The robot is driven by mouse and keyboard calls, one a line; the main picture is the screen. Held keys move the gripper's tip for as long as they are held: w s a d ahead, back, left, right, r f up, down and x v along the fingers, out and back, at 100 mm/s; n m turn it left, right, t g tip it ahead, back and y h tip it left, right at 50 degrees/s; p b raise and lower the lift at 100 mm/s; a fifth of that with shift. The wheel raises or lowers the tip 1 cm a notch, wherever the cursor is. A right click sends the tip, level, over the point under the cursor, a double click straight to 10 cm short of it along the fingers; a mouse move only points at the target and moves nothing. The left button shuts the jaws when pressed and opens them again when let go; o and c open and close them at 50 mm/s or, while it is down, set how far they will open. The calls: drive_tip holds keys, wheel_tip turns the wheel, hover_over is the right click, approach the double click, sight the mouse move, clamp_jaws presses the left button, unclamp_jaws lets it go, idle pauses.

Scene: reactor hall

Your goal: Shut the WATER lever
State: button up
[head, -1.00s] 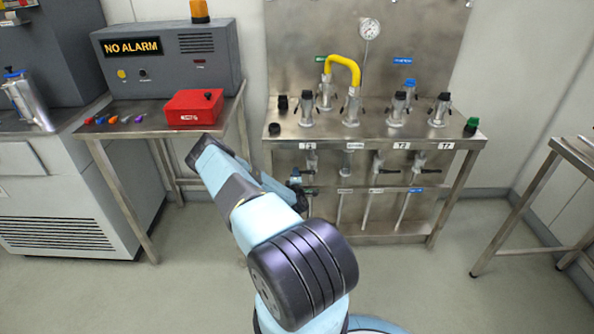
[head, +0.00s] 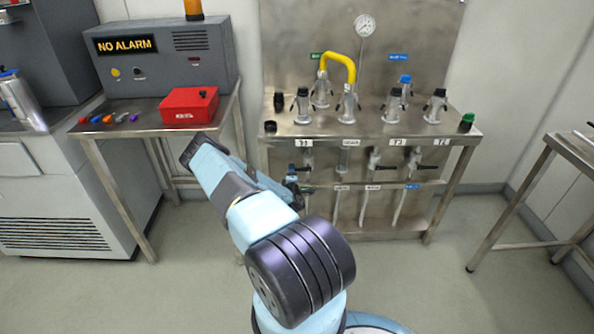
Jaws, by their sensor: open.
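Under the shelf of the steel valve bench (head: 462,136), several pipe valves with dark lever handles hang in a row. The right valve has a dark lever (head: 427,167) lying level, pointing right, above a blue label (head: 412,187). The label text is too small to read, so I cannot confirm which lever is WATER. Another lever (head: 386,168) on the middle valve also points right. My gripper (head: 301,188) shows small and dark behind my forearm, in front of the bench's left part. It looks empty and apart from the right lever; its fingers are mostly hidden.
Capped fittings and a yellow hose (head: 338,57) stand on the bench top, with a gauge (head: 365,25) behind. A side table (head: 160,125) at left carries a red box (head: 189,106) and an alarm unit (head: 158,58). Another table (head: 575,150) stands right. Floor before the bench's right is clear.

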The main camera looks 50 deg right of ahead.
drive_tip(key=v, duration=1.3)
drive_tip(key=shift+a, duration=0.25)
drive_tip(key=shift+s, duration=0.1)
